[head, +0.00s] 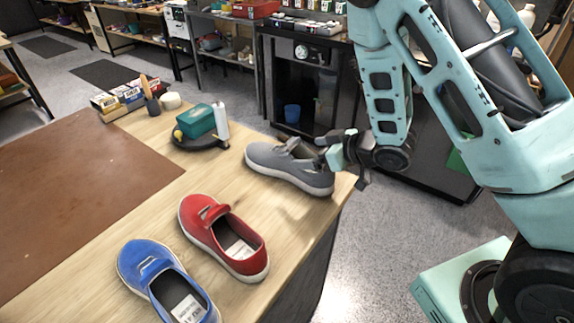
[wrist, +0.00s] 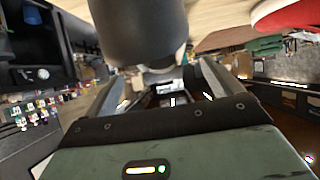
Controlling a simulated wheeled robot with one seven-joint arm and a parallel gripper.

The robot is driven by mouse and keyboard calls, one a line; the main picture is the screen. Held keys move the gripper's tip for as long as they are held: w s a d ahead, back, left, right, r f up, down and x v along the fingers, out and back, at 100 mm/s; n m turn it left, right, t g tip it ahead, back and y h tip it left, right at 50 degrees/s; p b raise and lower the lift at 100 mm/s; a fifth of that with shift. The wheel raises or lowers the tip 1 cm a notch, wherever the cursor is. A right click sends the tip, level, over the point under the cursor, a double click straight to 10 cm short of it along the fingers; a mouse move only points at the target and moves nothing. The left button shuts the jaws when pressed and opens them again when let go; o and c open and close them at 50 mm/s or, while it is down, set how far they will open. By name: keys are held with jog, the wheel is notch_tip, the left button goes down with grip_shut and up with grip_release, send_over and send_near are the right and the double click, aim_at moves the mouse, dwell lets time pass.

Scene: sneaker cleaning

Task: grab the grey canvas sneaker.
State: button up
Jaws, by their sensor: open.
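The grey canvas sneaker (head: 275,162) rests upright on the wooden table near its right edge, with a pale sole and its heel end towards my arm. My gripper (head: 328,156) is at the heel end, close to the shoe's opening, with its jaws apart. In the wrist view a large dark grey rounded shape, apparently the sneaker's heel (wrist: 140,28), fills the top centre in front of the two spread fingers (wrist: 158,85). Whether the fingers touch the shoe or straddle its heel wall is unclear.
A red sneaker (head: 202,232) and a blue sneaker (head: 140,262) stand nearer on the table. A green box (head: 195,121) and a white bottle (head: 221,122) stand on a dark round tray behind. A brown mat (head: 80,200) covers the left. The table's right edge is close.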

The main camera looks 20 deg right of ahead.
aim_at(295, 152)
jog(key=shift+p+x, duration=1.15)
jog(key=shift+x, duration=2)
jog(key=shift+r, duration=0.15)
jog(key=c, duration=1.7)
